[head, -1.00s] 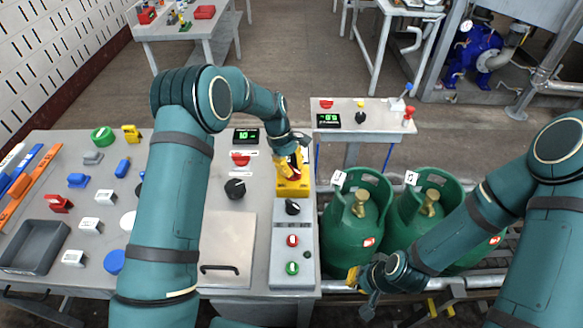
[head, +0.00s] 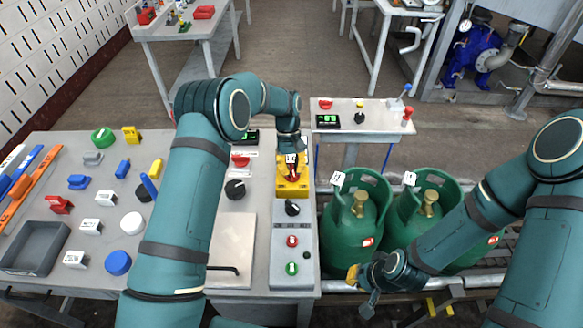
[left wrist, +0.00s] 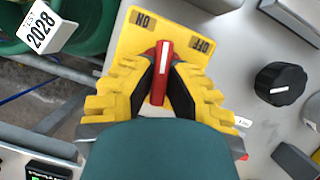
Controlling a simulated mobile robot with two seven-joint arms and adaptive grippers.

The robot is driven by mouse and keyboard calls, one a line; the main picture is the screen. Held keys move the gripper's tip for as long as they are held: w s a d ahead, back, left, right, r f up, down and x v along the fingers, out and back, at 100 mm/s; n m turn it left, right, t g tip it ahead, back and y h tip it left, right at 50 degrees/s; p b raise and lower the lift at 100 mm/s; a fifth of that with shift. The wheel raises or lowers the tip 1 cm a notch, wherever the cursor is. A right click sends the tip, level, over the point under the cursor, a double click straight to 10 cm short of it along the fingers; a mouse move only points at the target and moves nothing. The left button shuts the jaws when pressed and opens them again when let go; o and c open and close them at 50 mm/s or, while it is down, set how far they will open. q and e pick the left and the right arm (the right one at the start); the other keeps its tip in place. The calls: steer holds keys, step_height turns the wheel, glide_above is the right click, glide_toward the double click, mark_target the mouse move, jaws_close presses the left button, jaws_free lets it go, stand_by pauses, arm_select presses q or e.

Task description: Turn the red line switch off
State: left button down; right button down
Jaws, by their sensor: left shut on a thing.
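The red line switch (left wrist: 160,72) is a red handle on a yellow plate (left wrist: 135,40) marked ON and OFF. In the left wrist view the handle stands between the two labels, slightly slanted. My left gripper (left wrist: 162,85) is shut on the handle, with one dark fingertip on each side. In the head view the yellow box (head: 291,190) sits at the right side of the table, with my left gripper (head: 291,172) over it, partly hiding the handle. My right gripper (head: 362,287) hangs low in front of the green cylinders; its opening is unclear.
Below the yellow box is a grey panel (head: 291,252) with a black knob (head: 292,208), a red button and a green button. Another black knob (head: 235,189) lies left. Several small parts lie on the table's left.

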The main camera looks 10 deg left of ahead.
arm_select(q)
steer(key=m+y, duration=0.1)
steer(key=m, duration=0.1)
steer(key=m+y, duration=0.1)
steer(key=m, duration=0.2)
steer(key=shift+d+m+g, duration=0.2)
steer(key=shift+m+g, duration=0.1)
steer(key=m+y, duration=0.2)
steer(key=m, duration=0.3)
steer(key=shift+s+d+m, duration=0.1)
steer(key=shift+m, duration=0.2)
steer(key=shift+f+t, duration=0.1)
steer(key=shift+t, duration=0.3)
steer(key=c, duration=1)
jaws_free()
steer(key=v, duration=1.2)
steer(key=shift+d, duration=0.2)
steer(key=shift+s+m, duration=0.1)
steer(key=shift+m, duration=0.2)
